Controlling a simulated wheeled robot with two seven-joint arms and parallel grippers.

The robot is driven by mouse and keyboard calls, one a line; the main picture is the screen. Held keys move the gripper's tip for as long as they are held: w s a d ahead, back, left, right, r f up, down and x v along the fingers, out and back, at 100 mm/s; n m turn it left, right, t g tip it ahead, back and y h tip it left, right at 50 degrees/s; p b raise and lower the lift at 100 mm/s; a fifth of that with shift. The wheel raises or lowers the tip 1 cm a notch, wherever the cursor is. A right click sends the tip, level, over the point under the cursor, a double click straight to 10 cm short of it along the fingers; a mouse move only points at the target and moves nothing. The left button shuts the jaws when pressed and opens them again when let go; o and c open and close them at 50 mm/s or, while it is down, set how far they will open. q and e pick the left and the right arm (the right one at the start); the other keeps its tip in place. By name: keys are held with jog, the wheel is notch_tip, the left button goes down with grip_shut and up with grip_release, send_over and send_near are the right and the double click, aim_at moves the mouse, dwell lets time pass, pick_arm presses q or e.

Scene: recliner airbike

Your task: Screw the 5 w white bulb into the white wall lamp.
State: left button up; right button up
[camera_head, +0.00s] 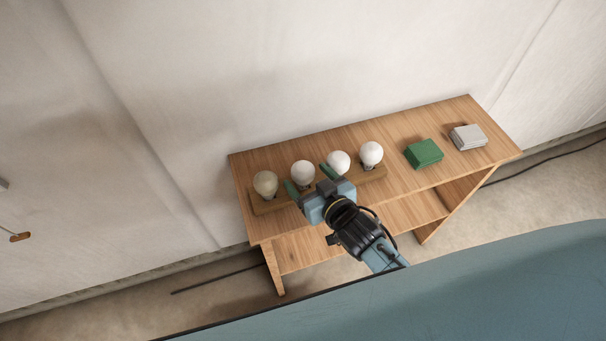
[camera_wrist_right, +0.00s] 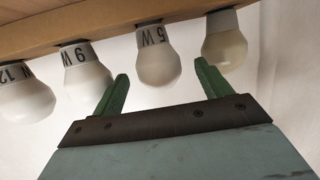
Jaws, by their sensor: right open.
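The 5 W bulb (camera_head: 302,172) is white and stands second from the left in a row on a wooden holder (camera_head: 262,209). In the right wrist view its "5 W" print on the grey base shows, and the bulb (camera_wrist_right: 158,66) appears between my fingers. My right gripper (camera_head: 305,175) is open and empty, its green fingers (camera_wrist_right: 161,70) pointing toward the row. I cannot tell whether they touch the bulb. The white wall lamp cannot be made out in either view. My left gripper is out of view.
A yellowish bulb (camera_head: 265,184) stands left of the 5 W bulb. The 9 W bulb (camera_head: 338,161) and the bulb marked 12 (camera_head: 371,154) stand right. A green box (camera_head: 424,153) and a grey stack (camera_head: 468,137) lie on the wooden table (camera_head: 448,113). The wall is close behind.

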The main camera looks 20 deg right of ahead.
jog(key=x, duration=0.5)
jog(key=shift+w, duration=0.1)
jog(key=c, duration=1.1)
